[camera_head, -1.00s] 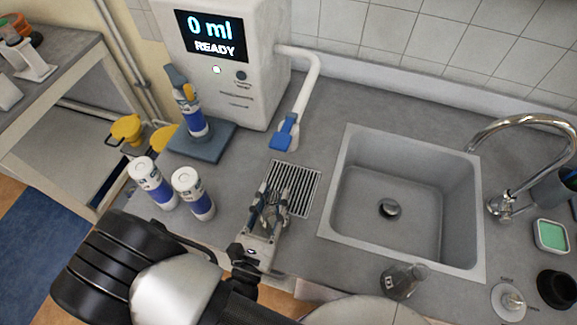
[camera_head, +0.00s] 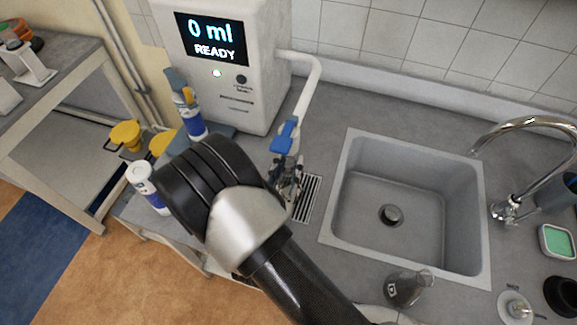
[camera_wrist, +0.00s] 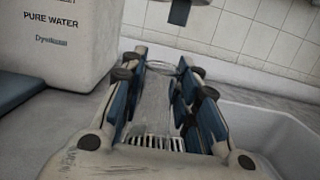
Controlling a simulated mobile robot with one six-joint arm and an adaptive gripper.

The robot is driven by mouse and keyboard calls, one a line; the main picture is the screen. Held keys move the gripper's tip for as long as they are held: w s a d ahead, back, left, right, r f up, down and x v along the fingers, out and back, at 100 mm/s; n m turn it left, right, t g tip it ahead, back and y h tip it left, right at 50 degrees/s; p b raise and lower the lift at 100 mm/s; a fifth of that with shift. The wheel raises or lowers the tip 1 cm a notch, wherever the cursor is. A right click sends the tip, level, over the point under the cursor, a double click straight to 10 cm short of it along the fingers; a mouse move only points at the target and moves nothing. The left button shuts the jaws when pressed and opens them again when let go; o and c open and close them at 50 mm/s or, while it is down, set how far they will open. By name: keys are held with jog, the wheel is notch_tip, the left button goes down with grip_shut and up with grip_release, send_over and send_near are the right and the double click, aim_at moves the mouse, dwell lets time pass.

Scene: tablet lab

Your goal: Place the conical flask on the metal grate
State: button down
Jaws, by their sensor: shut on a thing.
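My gripper (camera_head: 287,188) is shut on a clear glass vessel, seen between the blue-padded fingers in the wrist view, which looks like the conical flask (camera_wrist: 160,92). Its outline is faint, and the fingers hide its sides. The metal grate (camera_head: 309,199) is set in the counter under the dispenser spout. My gripper is at its left part, covering some of it; grate slots also show below the glass in the wrist view (camera_wrist: 165,143). I cannot tell whether the flask touches the grate.
The blue-tipped dispenser spout (camera_head: 285,135) hangs close by my gripper. The white dispenser (camera_head: 225,95) reads "0 ml READY". A white bottle (camera_head: 145,185) stands left, partly behind my arm. The sink (camera_head: 392,185) is to the right; another glass flask (camera_head: 403,288) stands at its front.

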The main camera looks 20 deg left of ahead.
jog(key=c, duration=1.2)
grip_release()
jog(key=shift+f, duration=0.1)
jog(key=shift+r, duration=0.2)
jog(key=s, duration=0.4)
jog(key=s+d+f, duration=0.1)
jog(key=s, duration=0.3)
jog(key=s+f, duration=0.1)
jog(key=s, duration=0.2)
jog(key=shift+s+d+p, duration=0.2)
jog(key=shift+s+p, duration=0.2)
